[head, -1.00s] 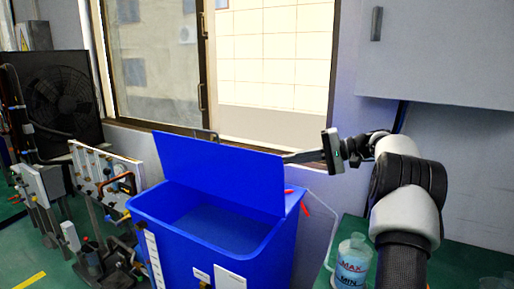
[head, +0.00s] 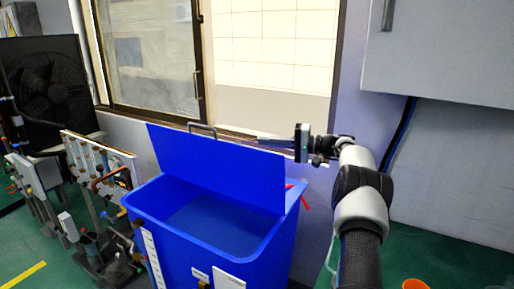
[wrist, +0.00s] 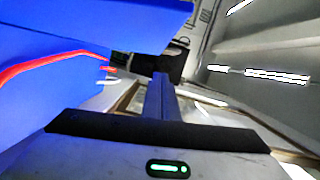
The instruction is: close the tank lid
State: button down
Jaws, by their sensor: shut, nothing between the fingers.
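The blue tank (head: 265,262) stands in the middle of the head view with its top open. Its blue lid (head: 215,165) stands raised along the back edge, tilted a little back. A metal handle (head: 202,129) shows above the lid's top edge. My gripper (head: 262,139) is behind the lid near its upper right, pointing left; its fingertips are close to the lid edge, and contact cannot be told. In the wrist view the shut, empty fingers (wrist: 160,97) point ahead, with the blue lid (wrist: 70,90) and a red strip (wrist: 50,62) to their left.
A window (head: 265,60) and wall are close behind the lid. Test rigs with valves (head: 105,175) stand left of the tank. A white cabinet (head: 440,60) hangs at upper right. An orange cup (head: 415,284) shows at the lower right.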

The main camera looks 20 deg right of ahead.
jog(key=a, duration=0.1)
jog(key=s+a, duration=0.1)
jog(key=a, duration=0.2)
jog(key=shift+s+a+f, duration=0.1)
jog(key=shift+s+f, duration=0.2)
jog(key=shift+f, duration=0.05)
jog(key=shift+s+a+f+b, duration=0.1)
jog(key=shift+b, duration=0.35)
